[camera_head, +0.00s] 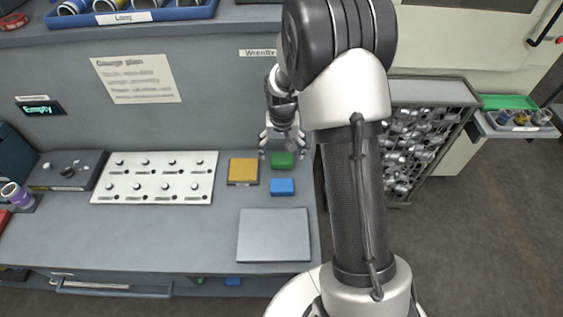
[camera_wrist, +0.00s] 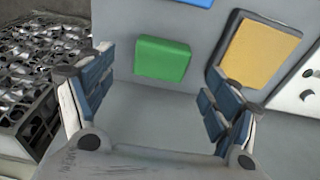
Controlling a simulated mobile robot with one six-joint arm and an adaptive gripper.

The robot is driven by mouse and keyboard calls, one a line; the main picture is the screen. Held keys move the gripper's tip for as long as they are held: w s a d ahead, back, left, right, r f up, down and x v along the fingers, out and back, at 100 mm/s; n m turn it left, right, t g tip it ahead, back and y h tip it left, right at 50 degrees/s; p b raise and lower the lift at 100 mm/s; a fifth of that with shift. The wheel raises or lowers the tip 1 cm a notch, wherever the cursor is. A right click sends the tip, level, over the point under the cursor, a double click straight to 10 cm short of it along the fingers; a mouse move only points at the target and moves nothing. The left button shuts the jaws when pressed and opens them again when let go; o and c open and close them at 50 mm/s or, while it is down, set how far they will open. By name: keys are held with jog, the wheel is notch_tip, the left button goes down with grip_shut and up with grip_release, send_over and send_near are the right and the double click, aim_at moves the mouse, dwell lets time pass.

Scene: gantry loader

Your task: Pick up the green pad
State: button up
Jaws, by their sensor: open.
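The green pad (camera_head: 282,160) is a small green block on the grey bench top, near the back right of the bench in the head view. It also shows whole in the wrist view (camera_wrist: 163,59), in the upper middle, beyond and between my fingers. My gripper (camera_head: 282,145) is at the back of the bench, close to the pad. In the wrist view my gripper (camera_wrist: 160,100) has its two fingers spread wide, with nothing between them. The pad looks clear of both fingers; the exact height above it is hard to tell.
A blue pad (camera_head: 283,187) lies just in front of the green pad. A yellow pad (camera_head: 243,171) lies to its left, beside a white panel with knobs (camera_head: 155,178). A grey plate (camera_head: 273,235) lies nearer. A crate of metal parts (camera_head: 440,92) stands right of the bench.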

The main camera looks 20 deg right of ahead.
aim_at(281, 158)
jog(key=f, duration=0.1)
jog(key=f+b, duration=0.1)
jog(key=f, duration=0.3)
jog(key=shift+w+d+b, duration=0.1)
jog(key=shift+w+b, duration=0.3)
jog(key=shift+r, duration=0.15)
jog(key=shift+c, duration=0.2)
jog(key=c, duration=0.9)
jog(key=shift+c, duration=0.2)
notch_tip(281, 158, up, 20)
jog(key=p, duration=0.5)
jog(key=shift+p, duration=0.4)
